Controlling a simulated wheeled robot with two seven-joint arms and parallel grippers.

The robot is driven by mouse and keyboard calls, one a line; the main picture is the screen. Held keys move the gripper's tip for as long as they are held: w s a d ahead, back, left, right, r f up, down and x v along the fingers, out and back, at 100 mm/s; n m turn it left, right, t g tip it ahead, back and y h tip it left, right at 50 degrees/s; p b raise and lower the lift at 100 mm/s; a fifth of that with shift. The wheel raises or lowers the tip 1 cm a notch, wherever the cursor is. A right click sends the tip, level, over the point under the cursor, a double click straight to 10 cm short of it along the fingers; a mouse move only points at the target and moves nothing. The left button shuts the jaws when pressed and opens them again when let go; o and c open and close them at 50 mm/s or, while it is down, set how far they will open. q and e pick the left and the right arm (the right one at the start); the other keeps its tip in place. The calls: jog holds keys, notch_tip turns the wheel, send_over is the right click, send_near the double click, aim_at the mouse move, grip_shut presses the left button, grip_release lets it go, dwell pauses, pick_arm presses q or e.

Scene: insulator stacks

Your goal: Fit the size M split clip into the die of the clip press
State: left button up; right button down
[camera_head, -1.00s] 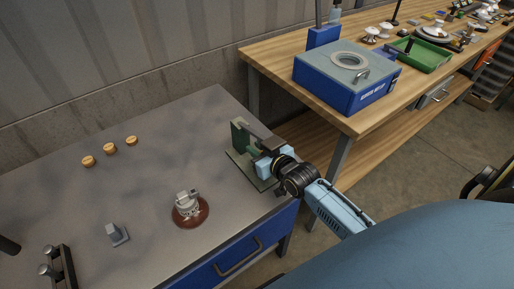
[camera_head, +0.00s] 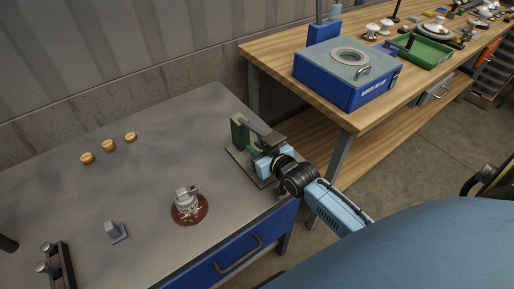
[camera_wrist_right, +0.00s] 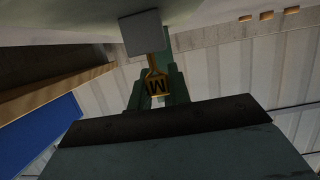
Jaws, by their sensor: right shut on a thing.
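The clip press (camera_head: 239,133) is green with a dark top arm and stands on the grey bench's right end. My right gripper (camera_head: 270,162) has light blue fingers and reaches into the press from the right, below the arm. It is shut on the size M split clip, a small yellow piece (camera_wrist_right: 157,84) whose black M appears upside down in the right wrist view. A green upright (camera_wrist_right: 177,82) of the press shows behind the clip there. The die is not clearly visible, and I cannot tell whether the clip touches it.
On the grey bench (camera_head: 150,190) are a reddish-brown disc with a metal cap (camera_head: 187,207), a small grey block (camera_head: 115,232), a dark rack (camera_head: 62,268) and three wooden rounds (camera_head: 109,147). A wooden bench with a blue machine (camera_head: 345,90) stands behind right.

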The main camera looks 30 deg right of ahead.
jog(key=shift+f+b, duration=0.35)
jog(key=shift+f, duration=0.25)
jog(key=c, duration=1.2)
grip_release()
jog(key=shift+c, duration=0.2)
jog(key=p+v, duration=0.1)
jog(key=v, duration=1.2)
jog(key=shift+s+p, duration=0.2)
jog(key=shift+p, duration=0.2)
jog(key=shift+a+r, duration=0.1)
